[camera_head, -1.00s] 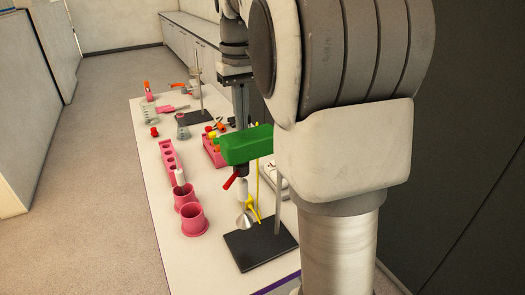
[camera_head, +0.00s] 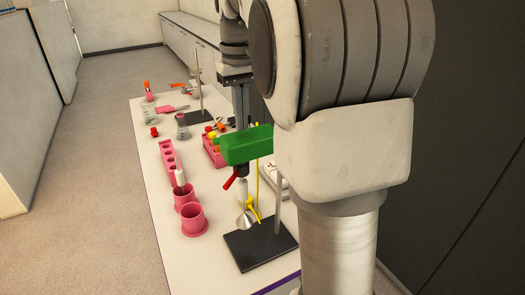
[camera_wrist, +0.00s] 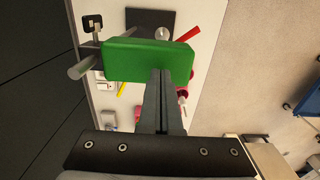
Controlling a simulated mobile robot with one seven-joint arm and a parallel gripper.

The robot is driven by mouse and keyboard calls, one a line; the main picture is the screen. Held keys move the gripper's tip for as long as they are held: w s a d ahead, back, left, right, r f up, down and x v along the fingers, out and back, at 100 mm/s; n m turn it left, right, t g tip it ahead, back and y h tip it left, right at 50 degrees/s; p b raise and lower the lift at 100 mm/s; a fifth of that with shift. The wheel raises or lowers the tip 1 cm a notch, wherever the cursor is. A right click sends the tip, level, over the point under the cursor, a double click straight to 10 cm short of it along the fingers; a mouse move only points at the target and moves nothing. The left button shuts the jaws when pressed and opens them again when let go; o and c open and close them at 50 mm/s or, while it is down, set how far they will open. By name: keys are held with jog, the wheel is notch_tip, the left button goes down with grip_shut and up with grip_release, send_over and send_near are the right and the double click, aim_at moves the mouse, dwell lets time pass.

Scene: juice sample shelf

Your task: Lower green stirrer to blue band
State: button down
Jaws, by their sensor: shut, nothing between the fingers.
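The green stirrer (camera_head: 246,145) has a block-shaped body beside a metal stand rod (camera_head: 278,205) over a black base plate (camera_head: 250,250). A red handle (camera_head: 231,180) sticks out below the body. A silver cone (camera_head: 246,220) hangs low, close above the plate. My gripper (camera_head: 241,122) points down, with its tips at the top of the green body. In the wrist view the shut fingers (camera_wrist: 162,74) overlap the near edge of the green body (camera_wrist: 140,60); nothing is between them. Whether they touch it is unclear. I cannot make out a blue band.
Two pink cups (camera_head: 194,220) and a pink rack (camera_head: 168,156) stand left of the stirrer. A yellow rod-like piece (camera_head: 258,190) is close beside it. Another stand (camera_head: 201,100) and glassware are farther back. The white bench (camera_head: 165,245) is bare at the front left.

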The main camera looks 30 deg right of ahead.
aim_at(242, 136)
jog(key=shift+f, duration=0.15)
jog(key=shift+f+b, duration=3.2)
jog(key=shift+f, duration=1.55)
jog(key=shift+f+b, duration=0.35)
jog(key=shift+f, duration=0.25)
notch_tip(242, 136, up, 6)
jog(key=p, duration=0.6)
jog(key=shift+r, duration=0.1)
